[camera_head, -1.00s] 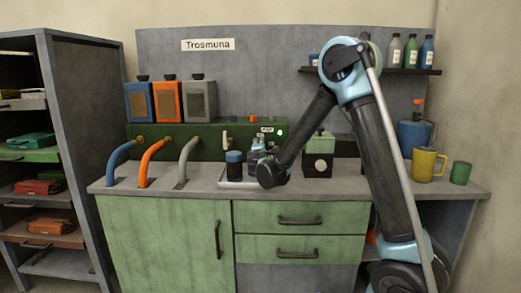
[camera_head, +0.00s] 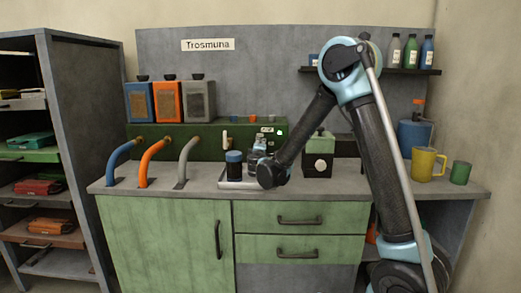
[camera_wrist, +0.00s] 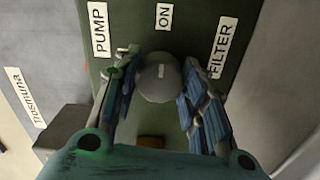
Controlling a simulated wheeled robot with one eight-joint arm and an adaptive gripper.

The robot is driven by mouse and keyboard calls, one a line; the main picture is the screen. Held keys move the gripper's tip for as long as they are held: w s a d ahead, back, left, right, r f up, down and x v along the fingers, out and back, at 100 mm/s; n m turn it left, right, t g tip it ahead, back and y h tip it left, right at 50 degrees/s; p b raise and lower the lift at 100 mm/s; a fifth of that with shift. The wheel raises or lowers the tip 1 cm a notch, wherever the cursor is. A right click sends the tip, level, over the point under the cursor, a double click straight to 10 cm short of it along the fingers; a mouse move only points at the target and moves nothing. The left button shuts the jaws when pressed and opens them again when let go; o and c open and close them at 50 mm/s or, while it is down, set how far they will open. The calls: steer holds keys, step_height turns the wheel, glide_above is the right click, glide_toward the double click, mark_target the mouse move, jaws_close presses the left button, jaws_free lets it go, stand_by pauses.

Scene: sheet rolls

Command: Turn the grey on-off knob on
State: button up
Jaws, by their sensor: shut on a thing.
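The round grey knob (camera_wrist: 158,80) sits on the front of the dark green machine panel (camera_wrist: 185,32). It shows a short pale mark on its face, on the side toward the "ON" label (camera_wrist: 164,17). My gripper (camera_wrist: 160,70) is shut on the knob, with one blue-padded finger on each side. In the head view my gripper (camera_head: 259,146) reaches the front of the green machine (camera_head: 212,133), and the knob is hidden behind it. A lamp (camera_head: 280,133) at the right of the machine glows green.
"PUMP" (camera_wrist: 99,30) and "FILTER" (camera_wrist: 222,46) labels flank the knob. A dark jar with a blue lid (camera_head: 234,170) stands left of my gripper. A green-topped dark box (camera_head: 318,160) stands to its right. Curved pipes (camera_head: 187,158) rise from the counter at left.

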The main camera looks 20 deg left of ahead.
steer(key=o, duration=1.1)
steer(key=shift+w+d+f, duration=0.1)
steer(key=shift+d+f, duration=0.05)
steer(key=shift+d, duration=0.05)
steer(key=shift+a, duration=0.1)
steer(key=v, duration=1.2)
